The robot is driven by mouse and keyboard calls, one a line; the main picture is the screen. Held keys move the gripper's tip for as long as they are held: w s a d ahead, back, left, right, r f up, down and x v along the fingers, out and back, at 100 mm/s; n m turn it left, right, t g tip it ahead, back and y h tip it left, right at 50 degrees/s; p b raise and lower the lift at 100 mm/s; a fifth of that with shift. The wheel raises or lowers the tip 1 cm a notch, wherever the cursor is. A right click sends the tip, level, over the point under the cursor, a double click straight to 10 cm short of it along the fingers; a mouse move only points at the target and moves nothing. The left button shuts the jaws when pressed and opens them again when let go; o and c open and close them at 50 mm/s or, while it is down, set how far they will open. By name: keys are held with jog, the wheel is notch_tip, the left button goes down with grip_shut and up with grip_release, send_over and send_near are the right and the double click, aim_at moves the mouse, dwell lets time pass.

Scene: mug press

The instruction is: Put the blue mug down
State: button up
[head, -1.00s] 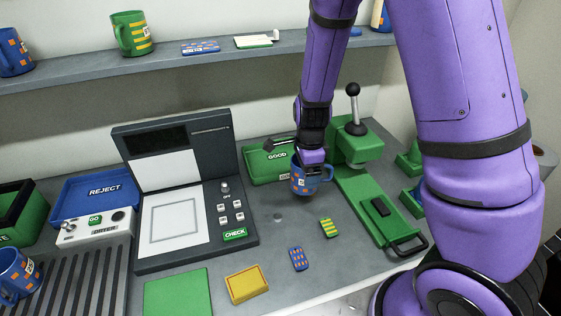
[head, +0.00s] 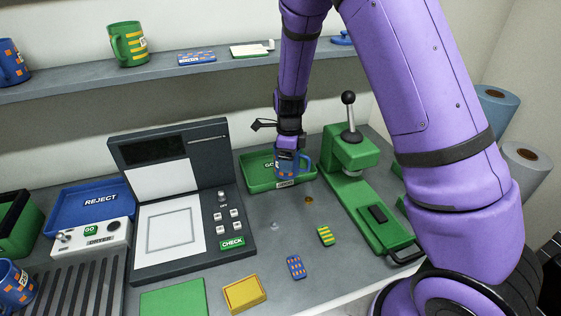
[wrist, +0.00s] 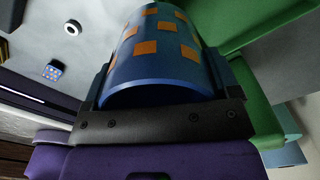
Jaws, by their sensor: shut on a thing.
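The blue mug (head: 287,166) with orange squares is held in my gripper (head: 288,149), which is shut on it from above. It also fills the top middle of the wrist view (wrist: 160,55), between the dark fingers. In the head view the mug looks upright, its handle to the right, over the right part of the green GOOD tray (head: 252,184). I cannot tell whether its base touches the tray floor.
The green press (head: 348,155) with its upright lever stands close to the right of the tray. The dark check station (head: 180,205) is to the left, with the blue REJECT tray (head: 66,222) beyond it. Another blue mug (head: 15,284) sits at the far left.

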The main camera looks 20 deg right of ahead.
jog(key=w, duration=0.7)
jog(key=shift+f, duration=3.5)
jog(key=shift+f, duration=0.1)
